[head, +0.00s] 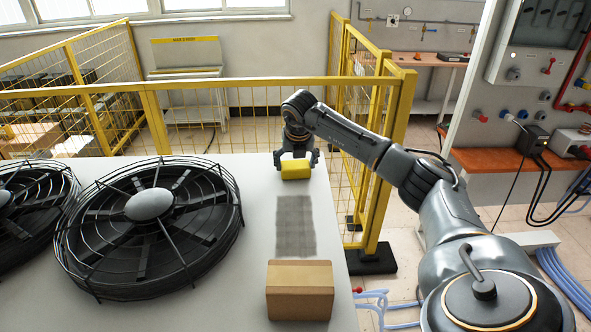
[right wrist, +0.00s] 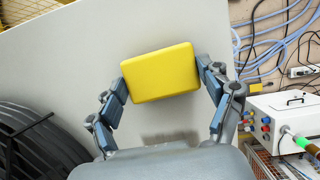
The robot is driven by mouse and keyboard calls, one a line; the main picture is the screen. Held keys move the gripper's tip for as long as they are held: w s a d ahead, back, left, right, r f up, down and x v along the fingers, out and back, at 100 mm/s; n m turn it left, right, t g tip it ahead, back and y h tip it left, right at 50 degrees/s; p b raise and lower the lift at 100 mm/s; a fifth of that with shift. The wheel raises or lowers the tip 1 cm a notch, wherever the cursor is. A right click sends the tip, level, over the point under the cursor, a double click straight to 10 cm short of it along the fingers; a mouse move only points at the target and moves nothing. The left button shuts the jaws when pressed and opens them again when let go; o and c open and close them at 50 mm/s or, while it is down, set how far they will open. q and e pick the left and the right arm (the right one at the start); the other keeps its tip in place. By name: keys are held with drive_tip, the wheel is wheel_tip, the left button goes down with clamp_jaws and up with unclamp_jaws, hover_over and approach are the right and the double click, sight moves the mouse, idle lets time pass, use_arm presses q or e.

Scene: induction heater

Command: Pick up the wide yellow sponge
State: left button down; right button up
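The wide yellow sponge (head: 296,170) is near the far right end of the white table. It also shows large in the right wrist view (right wrist: 160,73). My right gripper (head: 297,162) is over it from the far side, with a finger against each short side. In the right wrist view both finger pads touch the sponge's left and right edges, so the gripper (right wrist: 162,79) is shut on it. A soft shadow shows on the table near the sponge; whether the sponge is clear of the surface is hard to tell. My left gripper is not in view.
A grey mesh patch (head: 296,226) and a brown box (head: 300,290) lie nearer on the white table (head: 250,256). A large black caged fan (head: 150,228) fills the table's left, with another beyond it. Yellow fencing (head: 240,84) stands behind and right of the table.

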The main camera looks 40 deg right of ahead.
idle(0.3)
drive_tip(key=shift+r+b, duration=0.3)
drive_tip(key=shift+b, duration=0.3)
drive_tip(key=shift+w+r+b, duration=0.1)
drive_tip(key=shift+r+b, duration=0.85)
drive_tip(key=shift+b, duration=0.15)
drive_tip(key=s+a+r+b, duration=0.4)
drive_tip(key=s+a+r, duration=0.4)
drive_tip(key=s+r, duration=0.2)
drive_tip(key=shift+s+r, duration=0.25)
drive_tip(key=shift+s, duration=0.55)
drive_tip(key=shift+o, duration=0.4)
drive_tip(key=shift+a, duration=0.1)
